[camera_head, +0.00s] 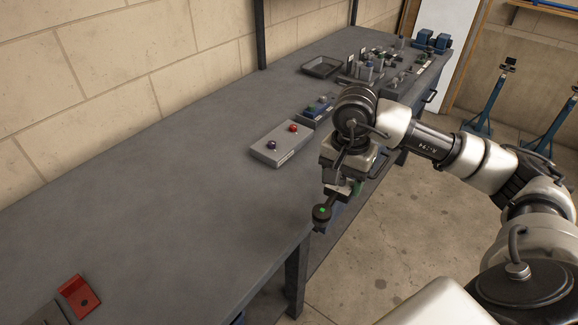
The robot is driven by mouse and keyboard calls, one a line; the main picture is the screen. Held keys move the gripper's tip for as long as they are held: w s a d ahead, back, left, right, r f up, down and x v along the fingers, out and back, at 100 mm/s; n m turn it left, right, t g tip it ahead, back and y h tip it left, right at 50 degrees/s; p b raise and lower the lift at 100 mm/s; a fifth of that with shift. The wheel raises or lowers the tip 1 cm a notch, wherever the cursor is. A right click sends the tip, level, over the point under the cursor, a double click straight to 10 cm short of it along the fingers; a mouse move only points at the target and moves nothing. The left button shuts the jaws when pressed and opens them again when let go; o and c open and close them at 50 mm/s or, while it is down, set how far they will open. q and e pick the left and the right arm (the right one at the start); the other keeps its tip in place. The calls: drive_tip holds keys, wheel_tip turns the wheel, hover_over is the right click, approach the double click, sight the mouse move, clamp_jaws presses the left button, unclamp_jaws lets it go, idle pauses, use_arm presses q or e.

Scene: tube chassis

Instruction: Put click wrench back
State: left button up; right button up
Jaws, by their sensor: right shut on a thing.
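My right gripper (339,183) hangs over the bench's front edge, its arm coming in from the right. It is shut on the click wrench, which is dark. A round black end of the click wrench (322,212), with a small green mark, sticks out below the jaws towards the camera. The rest of the wrench is mostly hidden by the gripper and wrist. My left gripper is not in view.
The long grey bench (180,190) is largely bare at the left and middle. Beyond are an empty dark tray (321,67) and several small parts. A red holder (80,297) lies at the lower left.

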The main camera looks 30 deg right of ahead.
drive_tip(key=shift+w+d+r+m, duration=0.25)
drive_tip(key=shift+d+r+m, duration=0.15)
drive_tip(key=shift+r, duration=0.2)
drive_tip(key=shift+w, duration=0.35)
drive_tip(key=w+a+f+p, duration=0.1)
drive_tip(key=w+f+p, duration=0.15)
drive_tip(key=w, duration=0.25)
hover_over(303, 188)
wheel_tip(303, 188, down, 4)
drive_tip(key=shift+f, duration=0.1)
wheel_tip(303, 188, down, 4)
drive_tip(key=shift+r+p, duration=0.2)
drive_tip(key=shift+p, duration=0.35)
drive_tip(key=shift+f, duration=0.35)
drive_tip(key=o, duration=1.4)
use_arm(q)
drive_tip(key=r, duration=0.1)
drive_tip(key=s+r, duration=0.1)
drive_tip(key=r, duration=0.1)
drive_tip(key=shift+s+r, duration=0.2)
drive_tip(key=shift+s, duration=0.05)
